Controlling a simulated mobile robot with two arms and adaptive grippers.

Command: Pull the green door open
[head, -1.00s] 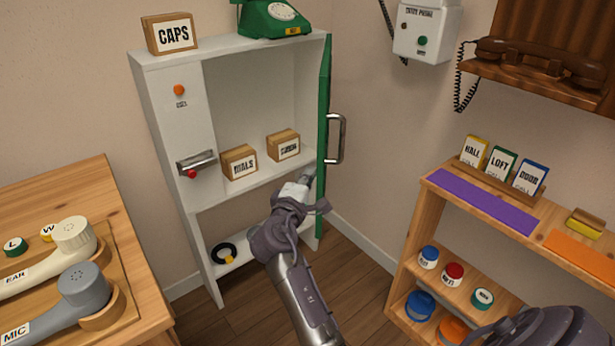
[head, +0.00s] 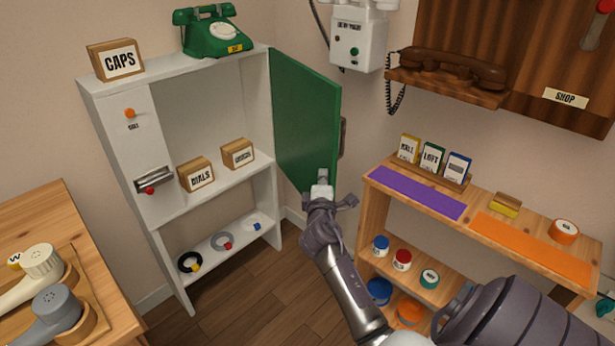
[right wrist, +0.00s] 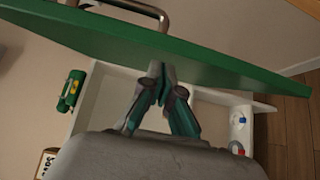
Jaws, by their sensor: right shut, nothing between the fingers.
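The green door (head: 305,118) stands wide open, swung out to the right of the white cabinet (head: 265,225), its inner face towards me. Its handle (head: 343,137) shows edge-on beyond the door's free edge. My right gripper (head: 323,177) is shut and empty at the lower inner side of the door, near the free edge. In the right wrist view the shut fingertips (right wrist: 160,70) are at the door's inner face (right wrist: 200,58); whether they touch it I cannot tell. The handle (right wrist: 120,8) is on the far side there. My left gripper is not in view.
The cabinet holds boxes (head: 197,174) and, below, several rings (head: 221,241). A wooden shelf unit (head: 375,270) stands right of the door, close to it. A wooden table (head: 40,210) is at left. Bare floor (head: 265,300) lies between.

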